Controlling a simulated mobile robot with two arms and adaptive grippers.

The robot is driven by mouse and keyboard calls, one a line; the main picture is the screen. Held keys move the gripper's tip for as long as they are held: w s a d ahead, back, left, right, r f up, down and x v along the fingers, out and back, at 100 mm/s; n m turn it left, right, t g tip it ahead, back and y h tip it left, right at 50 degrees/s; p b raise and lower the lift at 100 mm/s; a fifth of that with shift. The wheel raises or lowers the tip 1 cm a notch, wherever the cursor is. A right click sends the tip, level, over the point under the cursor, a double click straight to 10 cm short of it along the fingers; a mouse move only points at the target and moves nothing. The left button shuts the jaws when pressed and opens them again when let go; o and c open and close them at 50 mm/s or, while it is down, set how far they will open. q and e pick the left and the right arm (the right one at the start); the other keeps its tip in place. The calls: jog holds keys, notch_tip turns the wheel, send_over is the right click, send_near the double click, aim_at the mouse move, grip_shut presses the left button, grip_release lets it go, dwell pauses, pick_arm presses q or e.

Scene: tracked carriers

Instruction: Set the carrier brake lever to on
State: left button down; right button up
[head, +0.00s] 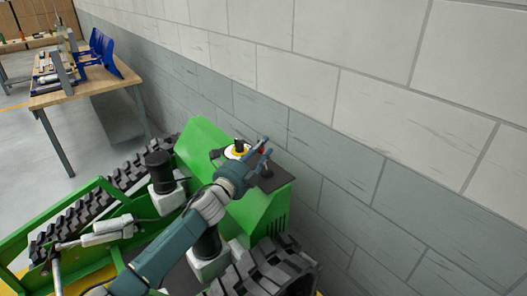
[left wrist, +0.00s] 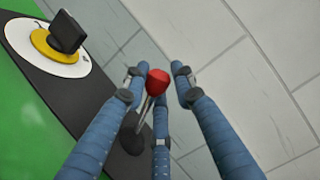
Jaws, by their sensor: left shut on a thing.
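The brake lever (left wrist: 157,82) has a red ball knob on a thin metal stem, rising from a dark base on a black panel (left wrist: 90,95) in the left wrist view. My left gripper (left wrist: 158,88) has its blue fingers around the knob and is shut on it. In the head view my left gripper (head: 264,155) is over the top of the green carrier (head: 205,143), near the wall. The fingers and wrist largely hide the lever there. My right gripper is not in view.
A black rotary switch (left wrist: 66,35) on a yellow and white disc sits beside the lever. The block wall (head: 335,125) is close behind the carrier. Black tracks (head: 265,275) flank it. A wooden table (head: 85,88) with blue bins stands at back left.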

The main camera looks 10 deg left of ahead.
pick_arm(q)
jog(key=shift+a, duration=0.25)
jog(key=c, duration=1.5)
grip_release()
jog(key=shift+a, duration=0.1)
jog(key=shift+s+f, duration=0.1)
jog(key=v, duration=1.1)
jog(key=shift+s+a, duration=0.15)
jog(key=shift+s, duration=0.25)
jog(key=shift+f, duration=0.1)
